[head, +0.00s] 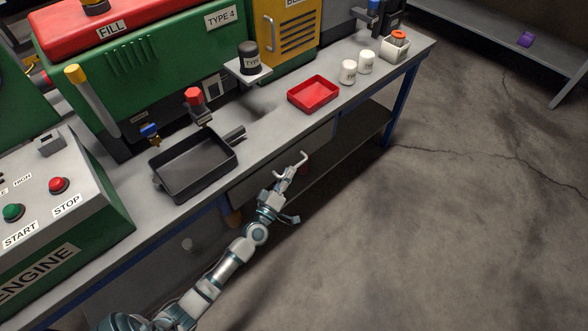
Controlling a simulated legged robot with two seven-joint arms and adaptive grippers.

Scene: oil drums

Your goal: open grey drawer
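The grey drawer (318,142) is set under the workbench top, below the red tray. Its front panel looks closed, flush under the bench edge. My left gripper (291,166) is in front of the drawer's lower part, its fingers spread apart and empty. I cannot tell whether a fingertip touches the panel. The gripper and arm cover part of the drawer front, and no handle can be made out clearly. My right gripper is not in view.
On the workbench (258,150) stand a black pan (195,165), a red tray (313,93) and two white canisters (348,72). A green engine control box (60,215) is at left. A lower shelf (345,150) runs beneath. The concrete floor at right is clear.

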